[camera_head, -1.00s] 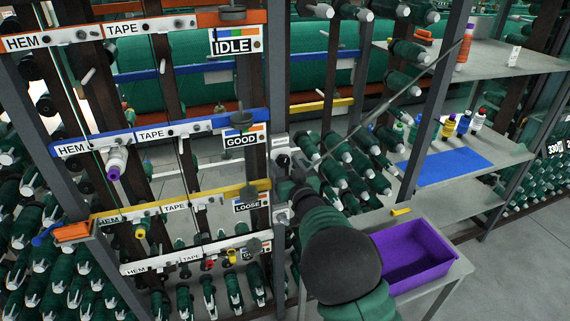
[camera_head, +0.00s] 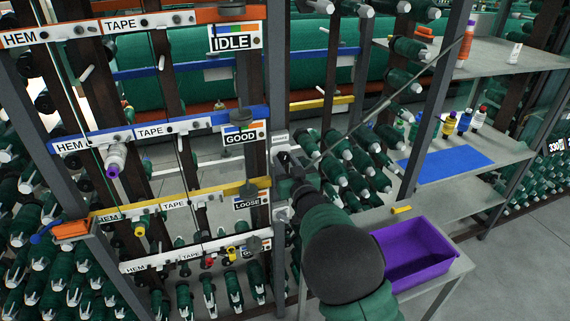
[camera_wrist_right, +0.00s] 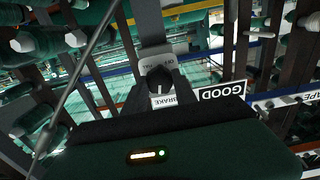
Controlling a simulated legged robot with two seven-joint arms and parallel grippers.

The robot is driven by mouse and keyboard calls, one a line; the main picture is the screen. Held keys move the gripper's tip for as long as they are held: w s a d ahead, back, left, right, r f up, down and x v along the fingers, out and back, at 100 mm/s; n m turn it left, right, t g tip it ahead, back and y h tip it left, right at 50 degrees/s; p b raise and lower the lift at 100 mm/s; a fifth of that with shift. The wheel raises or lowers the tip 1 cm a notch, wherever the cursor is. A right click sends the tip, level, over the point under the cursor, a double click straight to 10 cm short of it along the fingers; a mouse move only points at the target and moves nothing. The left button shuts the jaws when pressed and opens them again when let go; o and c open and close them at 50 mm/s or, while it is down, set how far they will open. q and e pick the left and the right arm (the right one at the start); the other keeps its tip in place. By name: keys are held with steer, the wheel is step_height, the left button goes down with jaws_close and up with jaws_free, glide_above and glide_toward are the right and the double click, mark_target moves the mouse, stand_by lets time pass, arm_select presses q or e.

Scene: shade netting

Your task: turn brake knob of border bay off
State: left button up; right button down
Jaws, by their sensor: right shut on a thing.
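My right gripper (camera_head: 290,168) reaches up from the bottom of the head view, past my dark green forearm, to a small grey brake plate (camera_head: 280,139) on the post right of the GOOD sign (camera_head: 241,138). In the right wrist view the plate (camera_wrist_right: 153,62) carries a black knob (camera_wrist_right: 160,80) with a white mark, and a BRAKE label (camera_wrist_right: 165,100) that appears upside down. The gripper is shut on the brake knob; its fingers are hard to make out against the dark knob. The small dial print is hard to read. My left gripper is out of view.
Orange, blue, yellow and white rails carry HEM and TAPE labels. Signs read IDLE (camera_head: 235,42) and LOOSE (camera_head: 247,203). A purple bin (camera_head: 418,262) stands at lower right; shelves with bottles are behind.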

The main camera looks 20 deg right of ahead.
steer(key=n+b, duration=0.2)
steer(key=shift+f+n, duration=0.2)
steer(key=shift+n, duration=0.2)
steer(key=n+b, duration=0.3)
steer(key=shift+n, duration=0.3)
steer(key=n+b, duration=0.5)
steer(key=shift+a+f+n, duration=0.1)
steer(key=shift+f+n, duration=0.05)
steer(key=shift+n, duration=0.15)
steer(key=n+b, duration=0.3)
steer(key=n, duration=0.1)
steer(key=n+b, duration=0.7)
steer(key=b, duration=0.1)
steer(key=shift+f+n, duration=0.3)
steer(key=shift+n, duration=0.1)
steer(key=n+b, duration=0.3)
steer(key=shift+r+n+b, duration=0.1)
steer(key=shift+n+b, duration=0.55)
steer(key=shift+n, duration=0.75)
